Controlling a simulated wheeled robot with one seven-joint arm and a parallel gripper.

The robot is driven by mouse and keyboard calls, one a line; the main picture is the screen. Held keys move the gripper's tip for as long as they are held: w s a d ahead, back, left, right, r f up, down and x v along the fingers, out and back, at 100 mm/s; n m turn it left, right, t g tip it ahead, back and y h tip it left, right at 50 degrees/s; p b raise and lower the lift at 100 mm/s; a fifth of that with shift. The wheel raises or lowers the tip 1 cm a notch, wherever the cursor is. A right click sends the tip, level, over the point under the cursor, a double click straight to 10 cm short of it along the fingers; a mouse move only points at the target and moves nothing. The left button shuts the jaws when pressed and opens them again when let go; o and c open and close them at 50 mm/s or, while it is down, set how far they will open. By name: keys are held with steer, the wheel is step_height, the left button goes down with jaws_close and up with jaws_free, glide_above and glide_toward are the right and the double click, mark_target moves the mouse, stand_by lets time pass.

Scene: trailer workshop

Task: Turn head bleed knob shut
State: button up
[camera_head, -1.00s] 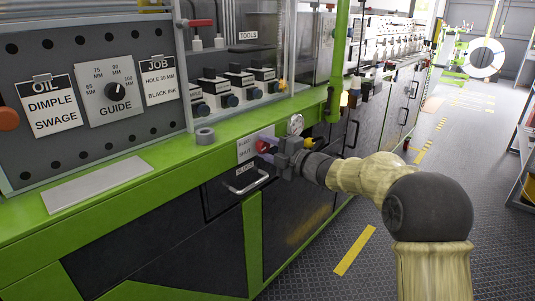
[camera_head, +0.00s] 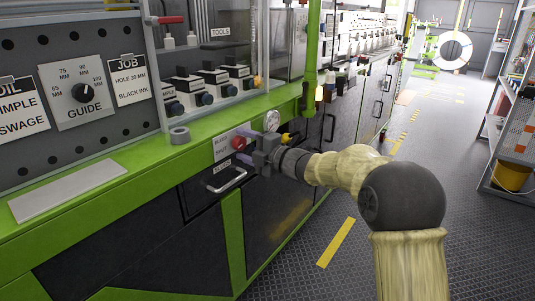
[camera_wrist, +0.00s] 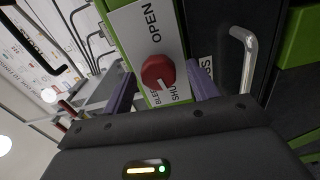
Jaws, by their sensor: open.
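The red round bleed knob (camera_head: 238,143) sits on a white label plate (camera_head: 222,149) on the green bench front. In the wrist view the red knob (camera_wrist: 153,70) shows close up, with a pale mark on its lower edge toward the SHUT lettering. The plate (camera_wrist: 137,30) reads OPEN at one end and SHUT at the other. My gripper (camera_wrist: 159,73) is open, its two purple fingers on either side of the knob. I cannot tell whether they touch it. In the head view my gripper (camera_head: 250,143) is at the plate and partly hides it.
A silver drawer handle (camera_head: 226,183) lies just below the plate, and shows beside the right finger in the wrist view (camera_wrist: 245,65). A pressure gauge (camera_head: 271,121) and a yellow-orange fitting (camera_head: 288,138) are close by. The aisle floor is open.

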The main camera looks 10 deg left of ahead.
steer(key=p+v, duration=0.2)
steer(key=v, duration=1.5)
steer(key=shift+f, duration=0.1)
